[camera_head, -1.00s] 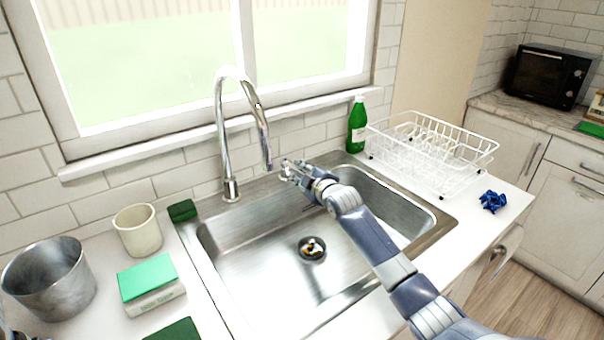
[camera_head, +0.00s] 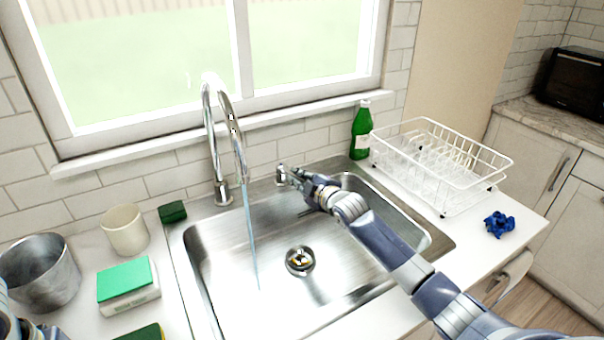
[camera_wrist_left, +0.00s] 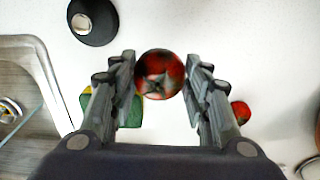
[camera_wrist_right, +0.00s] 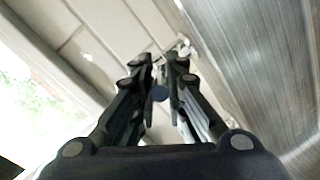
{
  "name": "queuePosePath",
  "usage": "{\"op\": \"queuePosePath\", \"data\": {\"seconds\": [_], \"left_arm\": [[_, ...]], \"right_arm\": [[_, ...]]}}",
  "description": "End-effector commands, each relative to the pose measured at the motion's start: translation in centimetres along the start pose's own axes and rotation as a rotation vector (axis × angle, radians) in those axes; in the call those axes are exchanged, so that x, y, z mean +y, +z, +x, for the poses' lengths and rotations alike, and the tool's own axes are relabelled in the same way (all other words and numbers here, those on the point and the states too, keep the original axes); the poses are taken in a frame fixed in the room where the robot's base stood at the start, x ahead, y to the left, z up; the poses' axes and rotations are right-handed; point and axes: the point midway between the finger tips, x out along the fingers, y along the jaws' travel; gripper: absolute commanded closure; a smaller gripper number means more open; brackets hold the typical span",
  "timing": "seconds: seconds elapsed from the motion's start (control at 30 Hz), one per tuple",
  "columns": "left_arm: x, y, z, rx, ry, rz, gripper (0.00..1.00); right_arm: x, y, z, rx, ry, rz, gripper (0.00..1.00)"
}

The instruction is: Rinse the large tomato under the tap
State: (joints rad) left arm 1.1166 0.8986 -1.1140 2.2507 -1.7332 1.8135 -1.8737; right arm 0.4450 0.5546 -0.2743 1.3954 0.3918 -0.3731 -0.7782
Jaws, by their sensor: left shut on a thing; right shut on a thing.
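The large red tomato (camera_wrist_left: 160,75) shows in the left wrist view between the fingers of my left gripper (camera_wrist_left: 159,63), which is shut on it above the white counter. A smaller red tomato (camera_wrist_left: 241,111) lies to its right. The chrome tap (camera_head: 214,150) stands behind the sink (camera_head: 225,285), and a thin stream of water (camera_head: 250,230) falls from it into the basin. My right gripper (camera_head: 284,178) is at the sink's back edge, right of the spout, shut on the tap handle (camera_head: 281,172), which its fingers mostly hide.
Left of the sink stand a metal pot (camera_head: 40,280), a cream cup (camera_head: 125,230), a green-topped box (camera_head: 127,285) and a dark green sponge (camera_head: 172,212). A green bottle (camera_head: 360,135), a white dish rack (camera_head: 440,195) and a blue cloth-like thing (camera_head: 500,224) are at right.

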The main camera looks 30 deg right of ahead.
Motion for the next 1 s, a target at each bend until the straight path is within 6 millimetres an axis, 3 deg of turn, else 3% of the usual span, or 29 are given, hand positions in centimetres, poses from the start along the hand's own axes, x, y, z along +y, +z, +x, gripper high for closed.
{"op": "queuePosePath", "data": {"seconds": [0.33, 0.37, 0.43, 0.8, 1.0], "left_arm": [[0.0, 0.0, 0.0, 0.0, 0.0, -0.001, 0.8], [0.0, 0.0, 0.0, 0.0, 0.0, 0.0, 0.8], [0.0, 0.0, 0.0, 0.0, 0.0, 0.0, 0.8], [0.0, 0.0, 0.0, 0.0, 0.0, 0.0, 0.8], [0.0, 0.0, 0.0, 0.0, 0.0, 0.0, 0.8]], "right_arm": [[0.0, 0.2, -0.1, -0.002, 0.0, -0.003, 1.0], [0.0, 0.2, -0.1, -0.002, 0.0, -0.003, 0.81], [0.0, 0.1, -0.1, -0.002, 0.0, -0.003, 0.68], [0.0, 0.1, -0.2, -0.001, -0.001, -0.003, 0.68], [-0.1, 0.2, -1.7, -0.001, -0.001, -0.004, 0.68]]}}
